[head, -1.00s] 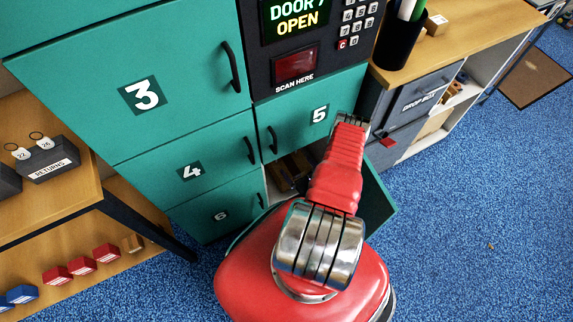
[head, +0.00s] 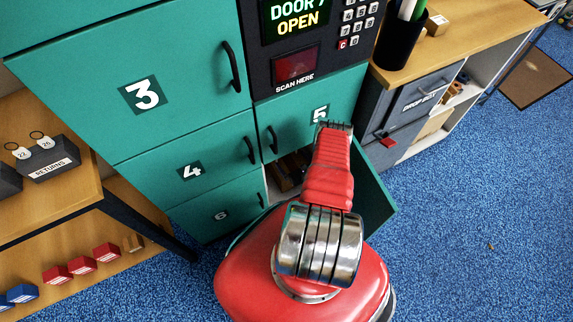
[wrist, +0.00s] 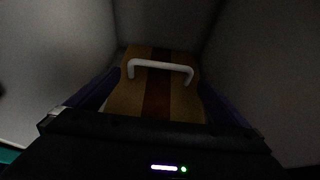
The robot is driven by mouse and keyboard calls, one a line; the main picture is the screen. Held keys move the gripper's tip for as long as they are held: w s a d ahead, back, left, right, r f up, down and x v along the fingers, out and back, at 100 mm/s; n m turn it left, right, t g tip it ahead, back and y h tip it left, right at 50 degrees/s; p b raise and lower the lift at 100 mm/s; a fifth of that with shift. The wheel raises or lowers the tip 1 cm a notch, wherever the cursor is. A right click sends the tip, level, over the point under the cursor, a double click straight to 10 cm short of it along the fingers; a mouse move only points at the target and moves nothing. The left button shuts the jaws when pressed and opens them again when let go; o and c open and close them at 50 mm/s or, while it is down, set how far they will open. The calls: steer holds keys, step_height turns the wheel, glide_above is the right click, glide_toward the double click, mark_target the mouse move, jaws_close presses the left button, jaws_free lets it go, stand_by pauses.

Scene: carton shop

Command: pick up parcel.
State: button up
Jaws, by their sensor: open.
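The parcel (wrist: 184,98), a brown box with a dark stripe and a white handle (wrist: 160,67) on top, lies inside a grey-walled compartment in the wrist view. My gripper (wrist: 159,82) is open, with one dark blue finger on each side of the lower part of the parcel's picture. I cannot tell whether the fingers touch it. In the head view, part of a brown box (head: 283,181) shows in the dark open compartment below door 5, partly hidden by my red arm. My gripper is hidden there.
The open green door (head: 374,197) stands out to the right of my arm. Closed locker doors 3 (head: 180,85), 4 (head: 212,150) and 6 (head: 233,210) are to the left. The compartment walls (wrist: 60,60) are close on both sides.

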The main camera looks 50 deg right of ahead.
mark_target(288, 160)
steer(key=shift+x, duration=2.05)
steer(key=c, duration=1.6)
steer(key=shift+d+r, duration=0.1)
steer(key=shift+c, duration=0.7)
